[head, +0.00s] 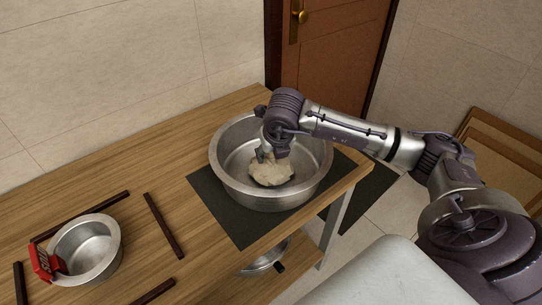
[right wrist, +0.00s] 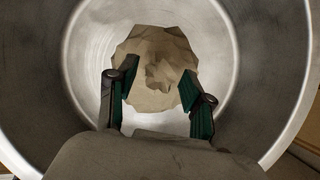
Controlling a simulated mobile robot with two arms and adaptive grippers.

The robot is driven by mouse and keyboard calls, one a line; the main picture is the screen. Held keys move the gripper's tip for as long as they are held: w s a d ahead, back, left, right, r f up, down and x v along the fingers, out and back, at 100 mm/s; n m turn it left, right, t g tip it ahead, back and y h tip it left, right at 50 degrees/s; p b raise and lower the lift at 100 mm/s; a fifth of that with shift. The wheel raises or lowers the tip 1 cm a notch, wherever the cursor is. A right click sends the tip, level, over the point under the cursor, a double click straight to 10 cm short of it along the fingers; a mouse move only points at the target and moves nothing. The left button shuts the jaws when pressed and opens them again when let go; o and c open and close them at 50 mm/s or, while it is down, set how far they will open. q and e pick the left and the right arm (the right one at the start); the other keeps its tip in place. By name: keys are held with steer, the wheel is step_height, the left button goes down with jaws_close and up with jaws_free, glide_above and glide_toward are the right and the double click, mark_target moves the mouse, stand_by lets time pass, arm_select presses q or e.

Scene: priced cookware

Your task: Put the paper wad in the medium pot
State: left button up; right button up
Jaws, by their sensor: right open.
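A crumpled beige paper wad (head: 270,176) lies inside the wide metal pot (head: 262,203) on a dark mat. My right gripper (head: 268,155) reaches down into this pot, just over the wad. In the right wrist view its open fingers (right wrist: 160,74) are spread over the near part of the wad (right wrist: 155,90); I cannot tell whether they touch it. A smaller metal pot (head: 85,248) with a red tag stands empty at the left. A third metal vessel (head: 263,262) shows partly below the tabletop. My left gripper is out of view.
Dark strips (head: 163,225) lie around the smaller pot on the wooden table (head: 165,170). The dark mat (head: 222,208) reaches the table's front edge. A wall and a brown door (head: 330,60) stand behind.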

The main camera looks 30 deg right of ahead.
steer(key=v, duration=1)
steer(key=shift+s, duration=0.1)
